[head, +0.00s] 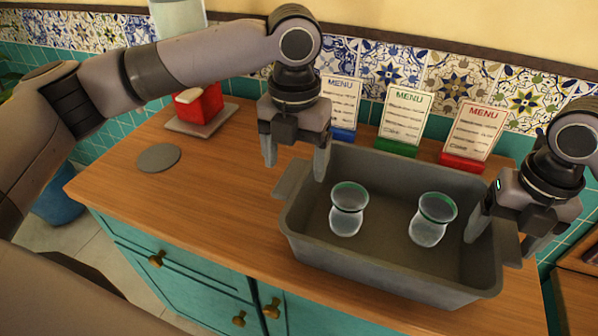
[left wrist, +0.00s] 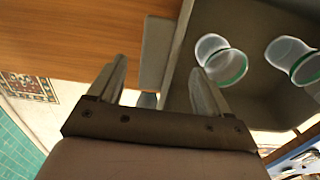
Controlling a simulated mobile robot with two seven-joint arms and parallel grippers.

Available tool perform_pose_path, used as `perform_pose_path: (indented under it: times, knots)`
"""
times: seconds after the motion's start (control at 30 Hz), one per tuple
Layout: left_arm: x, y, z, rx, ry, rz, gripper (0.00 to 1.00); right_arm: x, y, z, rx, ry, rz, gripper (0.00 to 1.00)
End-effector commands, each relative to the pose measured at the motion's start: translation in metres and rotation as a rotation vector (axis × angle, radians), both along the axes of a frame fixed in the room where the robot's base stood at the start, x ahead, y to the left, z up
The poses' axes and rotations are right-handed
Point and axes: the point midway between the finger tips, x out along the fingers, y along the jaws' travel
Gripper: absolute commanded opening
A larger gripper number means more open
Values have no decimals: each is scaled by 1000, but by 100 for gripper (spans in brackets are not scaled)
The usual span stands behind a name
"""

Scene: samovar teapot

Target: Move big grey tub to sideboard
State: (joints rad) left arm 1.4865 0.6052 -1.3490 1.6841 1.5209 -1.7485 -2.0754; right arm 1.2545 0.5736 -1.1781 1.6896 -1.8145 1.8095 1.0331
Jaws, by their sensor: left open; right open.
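The big grey tub (head: 385,272) stands on the wooden top of a teal cabinet (head: 200,190). Two glasses with green rims, a left one (head: 348,212) and a right one (head: 432,222), stand inside it. My left gripper (head: 296,165) is open above the tub's left end. In the left wrist view, the tub's flat side handle (left wrist: 156,50) lies between the open fingers (left wrist: 152,85). My right gripper (head: 507,240) is open at the tub's right end, with one finger over the inside and the other outside. Contact with the right rim cannot be told.
Three menu cards, blue (head: 340,102), green (head: 404,118) and red (head: 472,132), stand close behind the tub. A grey disc (head: 158,158) and a red box on a small tray (head: 200,105) are at the left. The wood between disc and tub is clear.

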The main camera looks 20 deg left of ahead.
Motion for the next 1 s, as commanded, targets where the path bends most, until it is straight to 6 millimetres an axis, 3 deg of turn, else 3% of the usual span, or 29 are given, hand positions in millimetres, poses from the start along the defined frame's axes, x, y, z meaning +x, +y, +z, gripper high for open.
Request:
perform_pose_path:
  times: [0.1,0.3,0.57,1.0]
  knots:
    - [0,-1,28,-2,-4,-1,79,0,0,0,-1,0,-1,79]
    - [0,-1,62,-2,-1,-1,79,0,-1,0,-1,0,-1,79]
    - [-1,-1,78,-2,0,-3,79,1,0,7,0,-2,-2,79]
    - [-1,-1,77,-2,0,-3,79,1,0,93,0,-4,-1,79]
